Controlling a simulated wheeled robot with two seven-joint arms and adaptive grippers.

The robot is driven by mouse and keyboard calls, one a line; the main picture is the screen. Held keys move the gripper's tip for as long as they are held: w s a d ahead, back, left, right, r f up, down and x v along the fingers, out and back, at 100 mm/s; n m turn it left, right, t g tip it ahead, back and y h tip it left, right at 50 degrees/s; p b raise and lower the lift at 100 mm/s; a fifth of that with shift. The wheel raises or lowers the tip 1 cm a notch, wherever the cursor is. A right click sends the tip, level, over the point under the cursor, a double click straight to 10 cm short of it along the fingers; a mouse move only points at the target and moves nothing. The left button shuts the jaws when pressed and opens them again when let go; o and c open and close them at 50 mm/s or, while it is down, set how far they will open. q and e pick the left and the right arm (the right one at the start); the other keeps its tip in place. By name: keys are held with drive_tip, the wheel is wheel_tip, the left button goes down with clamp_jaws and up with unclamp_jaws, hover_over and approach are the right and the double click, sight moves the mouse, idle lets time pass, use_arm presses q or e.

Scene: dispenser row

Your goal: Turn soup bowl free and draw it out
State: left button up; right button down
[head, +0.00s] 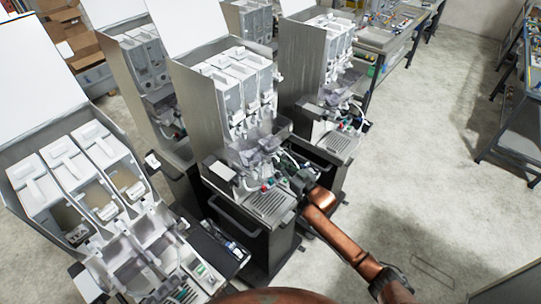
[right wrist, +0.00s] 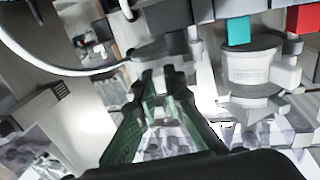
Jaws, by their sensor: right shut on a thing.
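The open dispenser (head: 228,110) stands in the middle of the head view, with its spouts and bowls low at the front. My right gripper (head: 288,180) reaches in from the right at bowl height. In the right wrist view, its green-lined fingers (right wrist: 155,84) are shut on what seems to be the soup bowl (right wrist: 155,52), a grey rounded part under the dispenser. The fingers hide part of it. A similar grey bowl (right wrist: 252,66) with a raised label sits beside it, apart from the fingers. In the head view, the gripper and dispenser parts hide the held bowl. My left gripper is not in view.
A drip grille (head: 268,203) lies below the spouts. Other open dispensers stand at the left (head: 85,170) and behind at the right (head: 318,60). A pale curved tube (right wrist: 60,68) crosses the right wrist view. The floor (head: 440,150) at the right is largely clear.

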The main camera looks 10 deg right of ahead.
drive_tip(key=shift+w+a+r, duration=0.1)
drive_tip(key=shift+w+r, duration=0.1)
drive_tip(key=shift+r, duration=0.2)
drive_tip(key=shift+w+d+f+n+y+b, duration=0.1)
drive_tip(key=shift+d+n+y+b, duration=0.1)
drive_tip(key=shift+n+y+b, duration=0.4)
drive_tip(key=shift+w+d+n+g+y+b, duration=0.15)
drive_tip(key=shift+g+y+b, duration=0.2)
drive_tip(key=shift+b, duration=0.35)
drive_tip(key=shift+s+n+g+y+b, duration=0.15)
drive_tip(key=shift+g+y+b, duration=0.15)
drive_tip(key=shift+b, duration=0.35)
drive_tip(key=shift+w, duration=0.1)
drive_tip(key=shift+w+d+n+g+y+b, duration=0.1)
drive_tip(key=shift+n+g+y+b, duration=0.4)
drive_tip(key=shift+b, duration=0.5)
drive_tip(key=shift+p, duration=0.3)
drive_tip(key=shift+s+d+f+p, duration=0.1)
drive_tip(key=shift+s+f+p, duration=0.05)
drive_tip(key=shift+s+p, duration=0.2)
drive_tip(key=shift+f+p+v, duration=0.2)
drive_tip(key=shift+p+v, duration=0.3)
drive_tip(key=shift+v, duration=0.7)
